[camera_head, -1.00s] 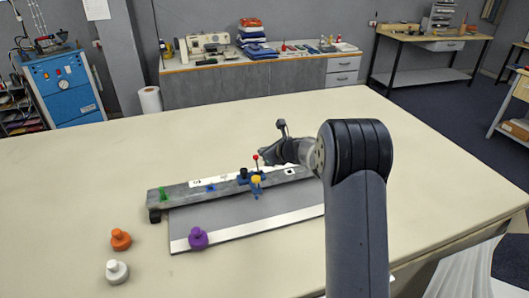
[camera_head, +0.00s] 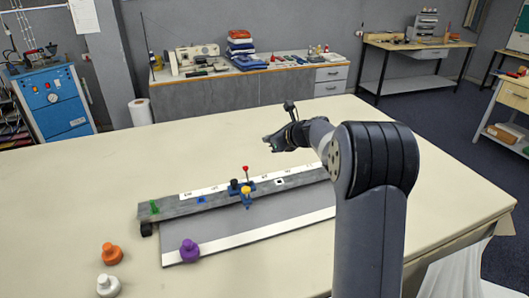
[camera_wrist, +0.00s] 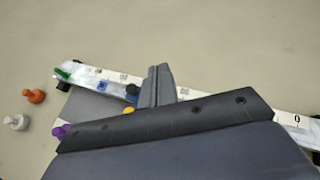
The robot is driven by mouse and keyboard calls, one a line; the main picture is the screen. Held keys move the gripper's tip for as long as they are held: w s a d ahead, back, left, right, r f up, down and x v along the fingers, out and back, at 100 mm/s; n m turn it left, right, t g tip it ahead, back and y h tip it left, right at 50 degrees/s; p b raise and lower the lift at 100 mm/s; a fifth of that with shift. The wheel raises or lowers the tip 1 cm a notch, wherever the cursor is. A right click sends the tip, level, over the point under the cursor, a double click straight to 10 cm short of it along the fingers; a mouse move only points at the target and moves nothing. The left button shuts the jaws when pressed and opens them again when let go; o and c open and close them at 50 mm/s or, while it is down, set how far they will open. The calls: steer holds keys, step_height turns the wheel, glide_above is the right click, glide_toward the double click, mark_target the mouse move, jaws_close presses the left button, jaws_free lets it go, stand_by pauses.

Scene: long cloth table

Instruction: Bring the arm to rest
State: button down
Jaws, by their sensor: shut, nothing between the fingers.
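My gripper (camera_head: 271,143) is raised above the table, behind and above the long grey rail (camera_head: 175,208) with its white scale strip. In the wrist view its fingers (camera_wrist: 158,84) are together with nothing between them. My arm reaches in from the right of the head view. A blue clamp piece with black, red and yellow knobs (camera_head: 246,199) sits on the rail, apart from my gripper. In the wrist view my gripper body hides much of the rail and board.
The grey board (camera_head: 260,222) lies in front of the rail. A purple knob (camera_head: 189,250) stands on its left corner. An orange knob (camera_head: 112,253) and a white knob (camera_head: 108,286) stand on the cloth table (camera_head: 70,200) at left. A green piece (camera_head: 154,207) sits on the rail's left end.

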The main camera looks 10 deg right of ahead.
steer(key=shift+d+r, duration=0.25)
steer(key=shift+r, duration=0.45)
steer(key=shift+f, duration=0.1)
steer(key=w+a+f+b, duration=0.1)
steer(key=a+f, duration=0.4)
steer(key=f, duration=0.6)
steer(key=shift+w+a+f, duration=0.25)
steer(key=shift+w+a, duration=0.05)
steer(key=shift+w, duration=0.4)
steer(key=shift+r, duration=0.1)
